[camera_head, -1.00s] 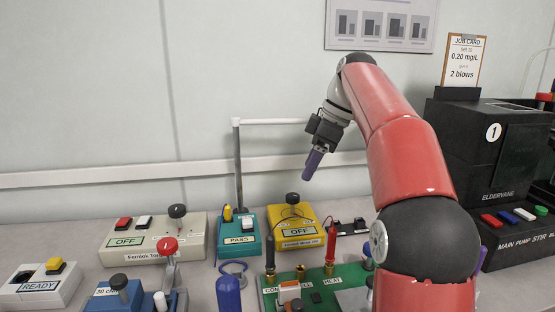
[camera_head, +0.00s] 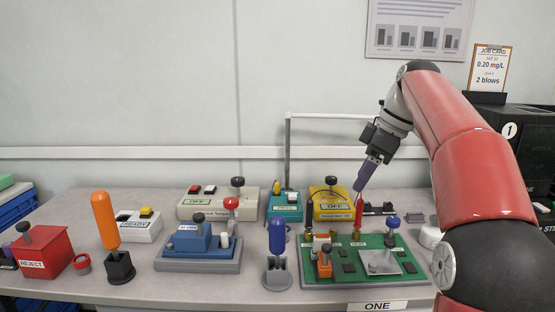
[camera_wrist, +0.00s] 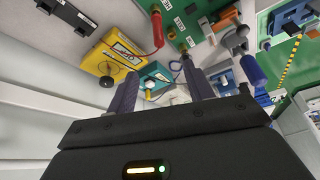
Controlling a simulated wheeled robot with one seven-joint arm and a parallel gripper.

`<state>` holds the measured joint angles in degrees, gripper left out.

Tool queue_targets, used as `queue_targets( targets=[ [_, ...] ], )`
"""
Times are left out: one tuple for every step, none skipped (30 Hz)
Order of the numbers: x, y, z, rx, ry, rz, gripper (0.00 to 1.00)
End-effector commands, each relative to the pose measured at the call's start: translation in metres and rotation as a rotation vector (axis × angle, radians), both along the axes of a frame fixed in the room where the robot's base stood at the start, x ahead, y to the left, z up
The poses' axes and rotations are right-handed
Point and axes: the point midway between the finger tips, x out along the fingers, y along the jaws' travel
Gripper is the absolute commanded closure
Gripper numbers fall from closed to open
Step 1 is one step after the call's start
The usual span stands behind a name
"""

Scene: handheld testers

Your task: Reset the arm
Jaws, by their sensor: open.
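My gripper (camera_head: 366,178) hangs at the end of my red arm, above the back right part of the bench, in front of the wall. Its purple fingers point down and to the left in the head view. In the wrist view the two fingers of my gripper (camera_wrist: 160,88) stand apart with nothing held between them. The same yellow tester (camera_wrist: 112,57) and teal box (camera_wrist: 156,78) show beyond the fingers in the wrist view.
A green circuit board (camera_head: 330,270) with red probe and knobs stands at the front right. An orange-handled tool (camera_head: 104,215), a blue-handled tool (camera_head: 277,237) and a red REJECT box (camera_head: 43,251) stand upright on the bench. A black machine (camera_head: 528,145) is at the right. A grey post (camera_head: 288,150) rises behind the teal box.

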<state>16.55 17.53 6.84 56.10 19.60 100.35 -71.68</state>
Motion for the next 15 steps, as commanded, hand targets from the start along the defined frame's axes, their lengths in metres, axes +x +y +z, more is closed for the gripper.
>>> queue_targets(
  targets=[
    [-0.004,0.003,-0.001,-0.003,0.005,-0.016,0.48],
    [-0.005,0.004,-0.001,-0.006,0.007,-0.028,0.48],
    [-0.008,0.005,-0.002,-0.008,0.009,-0.044,0.48],
    [-0.01,0.007,-0.002,-0.011,0.009,-0.056,0.48],
    [-0.013,0.008,-0.002,-0.013,0.012,-0.071,0.48],
    [-0.016,0.01,-0.003,-0.018,0.013,-0.089,0.48],
    [-0.019,0.011,-0.003,-0.02,0.015,-0.107,0.48],
    [-0.022,0.012,-0.004,-0.024,0.016,-0.122,0.48],
    [-0.026,0.014,-0.005,-0.028,0.018,-0.148,0.48],
    [-0.03,0.016,-0.006,-0.03,0.019,-0.168,0.48],
    [-0.034,0.018,-0.007,-0.034,0.02,-0.188,0.48],
    [-0.04,0.02,-0.008,-0.039,0.022,-0.218,0.48],
    [-0.045,0.021,-0.01,-0.043,0.023,-0.242,0.48],
    [-0.05,0.023,-0.012,-0.046,0.024,-0.266,0.48],
    [-0.057,0.025,-0.014,-0.049,0.023,-0.302,0.48]
  ],
)
